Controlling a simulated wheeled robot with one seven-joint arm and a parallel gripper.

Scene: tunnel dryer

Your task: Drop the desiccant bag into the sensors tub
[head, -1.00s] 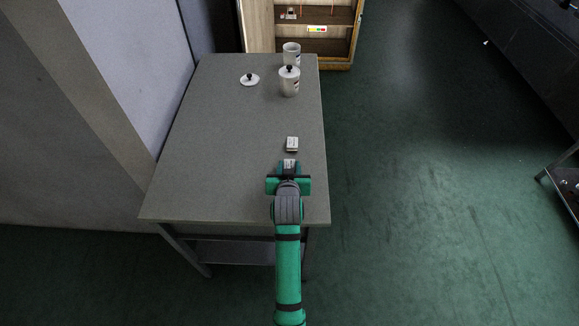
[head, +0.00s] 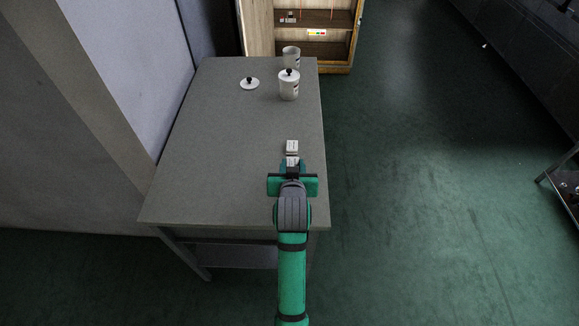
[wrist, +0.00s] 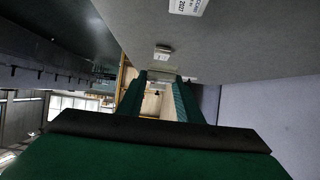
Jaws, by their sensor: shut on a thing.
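My gripper (head: 292,164) is over the right side of the grey table, with its fingers closed on a small white packet (head: 292,161) with dark print, taken as the desiccant bag. An open white tub (head: 291,60) stands at the table's far right. A second white tub (head: 289,92), with a black-knobbed lid on, stands just in front of it. I cannot read which is the sensors tub. In the wrist view the fingers (wrist: 160,95) reach forward, and the held packet is hard to make out.
A loose white lid (head: 249,84) with a dark knob lies left of the tubs. Another white packet (head: 292,147) lies just beyond my gripper. A printed label (wrist: 188,6) shows close by in the wrist view. The table (head: 220,140) is otherwise clear. A wooden shelf (head: 325,50) stands behind.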

